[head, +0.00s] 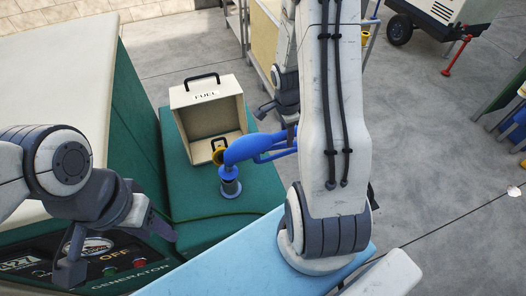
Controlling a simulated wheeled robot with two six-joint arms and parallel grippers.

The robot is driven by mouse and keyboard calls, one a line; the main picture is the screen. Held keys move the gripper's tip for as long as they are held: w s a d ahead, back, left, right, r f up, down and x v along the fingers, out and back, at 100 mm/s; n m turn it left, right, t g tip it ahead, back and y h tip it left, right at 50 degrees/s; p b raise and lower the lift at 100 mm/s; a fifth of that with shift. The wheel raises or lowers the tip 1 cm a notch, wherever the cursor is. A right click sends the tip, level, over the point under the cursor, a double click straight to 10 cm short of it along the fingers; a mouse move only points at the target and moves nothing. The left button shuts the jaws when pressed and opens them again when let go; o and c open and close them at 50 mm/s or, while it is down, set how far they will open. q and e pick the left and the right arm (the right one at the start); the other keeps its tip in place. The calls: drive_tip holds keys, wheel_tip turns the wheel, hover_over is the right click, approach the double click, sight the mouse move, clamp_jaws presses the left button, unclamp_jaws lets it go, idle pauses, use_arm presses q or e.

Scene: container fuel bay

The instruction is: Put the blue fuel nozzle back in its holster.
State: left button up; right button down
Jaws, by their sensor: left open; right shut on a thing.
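The blue fuel nozzle (250,147) is near the centre, roughly level, its front end pointing left. My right gripper (280,120) is shut on its rear part; my forearm hides some of the grip. A yellow ring (217,157) shows beside the nozzle's front end. My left gripper (117,255) is open and empty, in front of the generator panel.
The generator panel (110,262) with buttons is at lower left. A light blue surface (255,262) lies in front.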

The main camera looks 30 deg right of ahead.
wheel_tip(320, 180, up, 9)
drive_tip(key=p, duration=0.6)
drive_tip(key=shift+f, duration=0.1)
idle(0.4)
